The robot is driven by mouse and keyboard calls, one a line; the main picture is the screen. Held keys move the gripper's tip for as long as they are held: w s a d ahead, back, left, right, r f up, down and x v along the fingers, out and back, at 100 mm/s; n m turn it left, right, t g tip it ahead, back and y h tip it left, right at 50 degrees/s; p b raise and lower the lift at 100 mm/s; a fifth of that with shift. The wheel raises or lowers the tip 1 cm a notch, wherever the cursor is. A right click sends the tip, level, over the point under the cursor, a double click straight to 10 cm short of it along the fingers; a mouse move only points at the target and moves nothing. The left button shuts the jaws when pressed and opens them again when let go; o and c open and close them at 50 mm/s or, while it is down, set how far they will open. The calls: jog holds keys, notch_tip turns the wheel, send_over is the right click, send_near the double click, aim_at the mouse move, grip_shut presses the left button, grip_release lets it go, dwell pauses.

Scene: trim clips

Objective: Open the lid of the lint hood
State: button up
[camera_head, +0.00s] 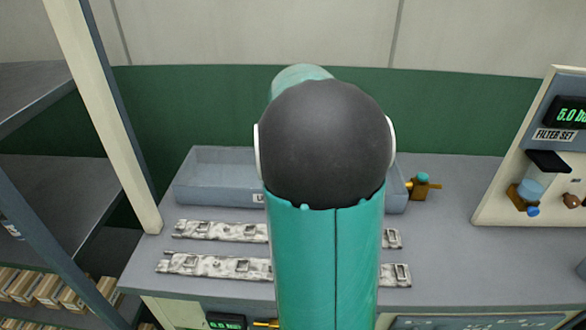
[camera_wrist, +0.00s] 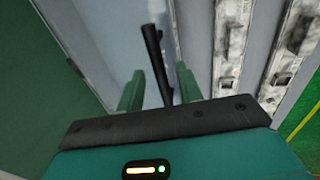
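A long grey-blue box (camera_head: 212,186), which seems to be the lint hood, lies at the back of the bench in the head view. My arm hides its middle, and its label shows only a first letter. In the wrist view a pale grey-blue surface (camera_wrist: 108,35), apparently the hood, lies beyond my fingers. A thin black bar (camera_wrist: 152,45), perhaps its handle, runs between the two green fingers of my gripper (camera_wrist: 160,70). The fingers stand apart, with the bar nearer the right one. I cannot tell whether they touch it. The head view hides my gripper.
Two mottled white strips with clips (camera_head: 222,231) (camera_head: 218,266) lie on the bench (camera_head: 450,270) in front of the box. A brass valve (camera_head: 421,187) stands right of the box. A filter panel (camera_head: 555,155) stands far right, a shelf post (camera_head: 105,115) at left.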

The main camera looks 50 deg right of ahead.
jog(key=shift+w+f, duration=0.1)
jog(key=shift+f, duration=0.1)
jog(key=shift+c, duration=0.5)
grip_shut()
jog(key=shift+r, duration=0.1)
